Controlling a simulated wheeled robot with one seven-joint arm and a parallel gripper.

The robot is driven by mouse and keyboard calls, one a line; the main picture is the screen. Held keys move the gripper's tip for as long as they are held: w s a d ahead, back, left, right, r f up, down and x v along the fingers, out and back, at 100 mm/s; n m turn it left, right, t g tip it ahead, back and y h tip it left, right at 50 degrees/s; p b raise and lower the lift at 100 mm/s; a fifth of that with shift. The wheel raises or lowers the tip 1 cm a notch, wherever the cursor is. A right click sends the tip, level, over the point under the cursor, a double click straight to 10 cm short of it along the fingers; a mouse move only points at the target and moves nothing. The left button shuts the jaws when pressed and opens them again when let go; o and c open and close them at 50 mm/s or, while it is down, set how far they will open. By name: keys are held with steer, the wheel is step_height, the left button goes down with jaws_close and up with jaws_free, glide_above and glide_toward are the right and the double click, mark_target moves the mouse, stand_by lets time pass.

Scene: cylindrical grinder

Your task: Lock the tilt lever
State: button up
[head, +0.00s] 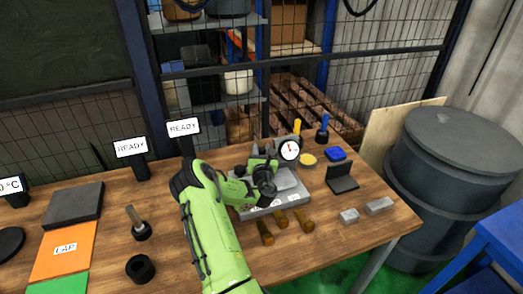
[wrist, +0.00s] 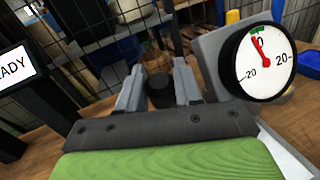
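A grey bench unit (head: 292,201) stands on the wooden table, with a round white dial (head: 289,150) at its back. In the wrist view the dial (wrist: 259,62) has a red needle close to 0, beside a green mark. My gripper (wrist: 160,85) is open, its two grey fingers apart. A dark round knob (wrist: 160,92) shows between the fingers. It may be the tilt lever's end; I cannot tell whether the fingers touch it. In the head view my green arm and gripper (head: 262,165) cover much of the unit, and the lever's position is hidden.
Several brown-handled pieces (head: 281,222) lie at the unit's front. A black stand (head: 342,178), metal blocks (head: 379,205) and a blue item (head: 335,154) are to the right. READY signs (head: 183,128) stand at the back left.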

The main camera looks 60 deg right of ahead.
jaws_close()
steer(key=shift+f+b, duration=0.1)
steer(key=shift+b, duration=0.2)
steer(key=b, duration=0.3)
steer(key=shift+a+f+h, duration=0.1)
steer(key=shift+f+h, duration=0.15)
steer(key=shift+h, duration=0.05)
steer(key=b, duration=0.4)
steer(key=shift+s+a+t+h, duration=0.3)
steer(key=shift+s+t+h, duration=0.05)
steer(key=shift+t+h, duration=0.05)
steer(key=o, duration=0.7)
jaws_free()
steer(key=shift+a+r, duration=0.1)
steer(key=shift+c, duration=0.2)
steer(key=shift+s+a, duration=0.1)
steer(key=shift+s, duration=0.05)
